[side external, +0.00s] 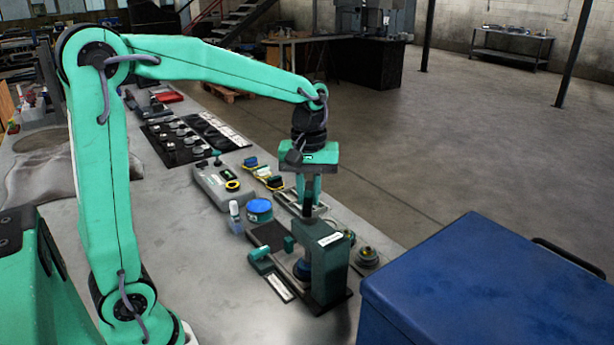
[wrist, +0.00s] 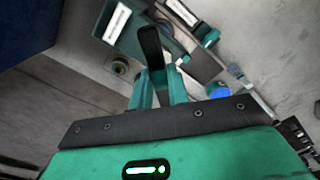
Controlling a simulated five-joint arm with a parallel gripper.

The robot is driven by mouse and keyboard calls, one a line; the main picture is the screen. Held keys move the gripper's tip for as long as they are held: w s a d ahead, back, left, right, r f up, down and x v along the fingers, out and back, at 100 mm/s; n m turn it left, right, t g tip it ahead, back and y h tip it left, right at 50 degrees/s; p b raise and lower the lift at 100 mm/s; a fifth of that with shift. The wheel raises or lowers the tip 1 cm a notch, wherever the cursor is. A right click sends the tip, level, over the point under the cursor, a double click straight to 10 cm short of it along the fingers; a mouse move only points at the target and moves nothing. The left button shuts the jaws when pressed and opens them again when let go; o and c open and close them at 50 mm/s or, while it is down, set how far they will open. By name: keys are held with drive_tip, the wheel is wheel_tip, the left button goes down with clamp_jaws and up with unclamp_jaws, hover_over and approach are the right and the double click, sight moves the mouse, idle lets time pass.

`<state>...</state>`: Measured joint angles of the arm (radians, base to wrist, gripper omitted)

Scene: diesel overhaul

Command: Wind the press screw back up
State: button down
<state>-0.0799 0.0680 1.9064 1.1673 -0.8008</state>
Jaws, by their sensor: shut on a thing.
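The press (side external: 332,272) is a dark green frame with a white label on top, standing on a dark base near the bench's right edge. Its label and frame also show in the wrist view (wrist: 117,22). A blue round piece (side external: 302,268) sits inside the frame. How high the screw stands cannot be told.
A blue cabinet (side external: 490,285) fills the near right. A blue-lidded tin (side external: 259,208), a white bottle (side external: 234,210) and a grey case (side external: 218,188) stand left of and behind the press. A round part (side external: 368,257) lies at its right.

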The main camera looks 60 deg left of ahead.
drive_tip(key=shift+r+n, duration=0.1)
drive_tip(key=shift+n, duration=0.8)
